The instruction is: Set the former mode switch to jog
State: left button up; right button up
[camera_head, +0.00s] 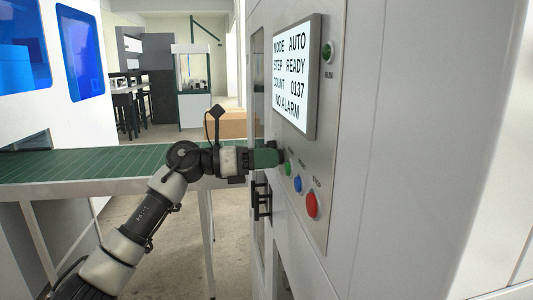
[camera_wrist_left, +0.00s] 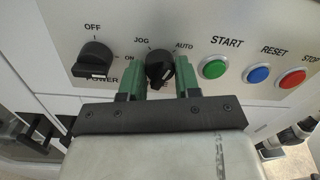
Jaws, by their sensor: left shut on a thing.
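The mode switch (camera_wrist_left: 160,70) is a black knob on the grey panel, below the labels JOG and AUTO, in the left wrist view. My left gripper (camera_wrist_left: 159,82) has its green fingers on both sides of the knob and is shut on it. The knob's top leans toward the AUTO side. In the head view my left gripper (camera_head: 268,157) is against the panel and hides the switch. The screen (camera_head: 297,75) reads MODE AUTO, STEP READY, COUNT 0137, NO ALARM. My right gripper is not in view.
The power knob (camera_wrist_left: 94,58) is left of the mode switch. The green start (camera_wrist_left: 213,67), blue reset (camera_wrist_left: 258,74) and red stop (camera_wrist_left: 291,79) buttons are close on the right. A green conveyor (camera_head: 90,164) runs behind my left arm. A black door handle (camera_head: 261,200) is below the gripper.

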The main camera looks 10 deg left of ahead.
pick_arm(q)
jog(key=shift+r+n+t+p, duration=0.1)
jog(key=shift+n+t+p, duration=0.3)
jog(key=shift+n+p, duration=5)
jog(key=shift+n+b, duration=0.8)
jog(key=o, duration=0.9)
jog(key=shift+o, duration=0.2)
jog(key=shift+a+f, duration=0.1)
jog(key=shift+f, duration=0.1)
